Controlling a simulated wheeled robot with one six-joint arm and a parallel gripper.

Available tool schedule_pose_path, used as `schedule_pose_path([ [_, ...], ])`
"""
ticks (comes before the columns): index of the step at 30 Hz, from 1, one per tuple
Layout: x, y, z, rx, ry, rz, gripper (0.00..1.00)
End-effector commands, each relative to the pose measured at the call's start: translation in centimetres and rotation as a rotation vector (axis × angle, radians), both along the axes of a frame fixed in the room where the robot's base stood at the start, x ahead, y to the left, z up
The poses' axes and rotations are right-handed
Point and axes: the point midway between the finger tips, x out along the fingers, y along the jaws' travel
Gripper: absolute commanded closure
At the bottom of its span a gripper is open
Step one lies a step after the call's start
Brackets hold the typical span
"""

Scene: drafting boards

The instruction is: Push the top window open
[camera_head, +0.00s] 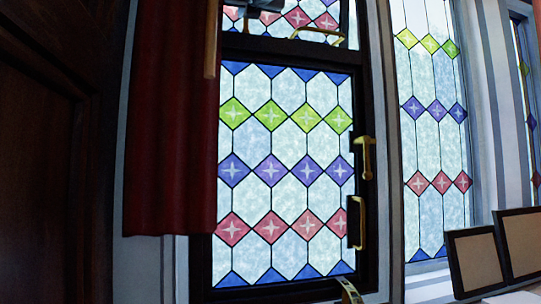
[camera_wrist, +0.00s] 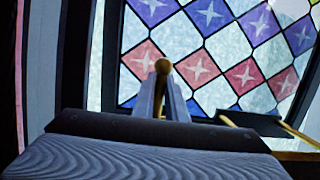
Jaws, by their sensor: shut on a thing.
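The top window (camera_head: 300,18) is a dark-framed stained-glass pane with red and blue diamonds, cut off by the top edge of the head view. A brass handle (camera_head: 318,34) shows along its lower part. My gripper (camera_head: 262,8) is at the upper left of this window, partly out of the picture. In the wrist view my gripper (camera_wrist: 164,82) has its two grey fingers close together on a round-ended brass piece (camera_wrist: 163,66). The patterned glass (camera_wrist: 205,50) lies beyond it. I cannot tell how far the window stands open.
Below is a large lower window (camera_head: 285,165) with brass handles (camera_head: 365,155) on its right frame. A dark red curtain (camera_head: 172,120) hangs at the left. Another tall window (camera_head: 435,130) and framed boards (camera_head: 475,262) stand at the right. A brass bar (camera_wrist: 268,136) crosses the wrist view's lower right.

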Motion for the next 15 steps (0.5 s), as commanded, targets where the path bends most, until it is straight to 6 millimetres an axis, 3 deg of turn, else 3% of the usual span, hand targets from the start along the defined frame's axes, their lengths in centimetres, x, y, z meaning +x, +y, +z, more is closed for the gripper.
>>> schedule_pose_path([
  [15, 1.7, 0.4, 0.1, -0.002, 0.000, -0.001, 0.97],
])
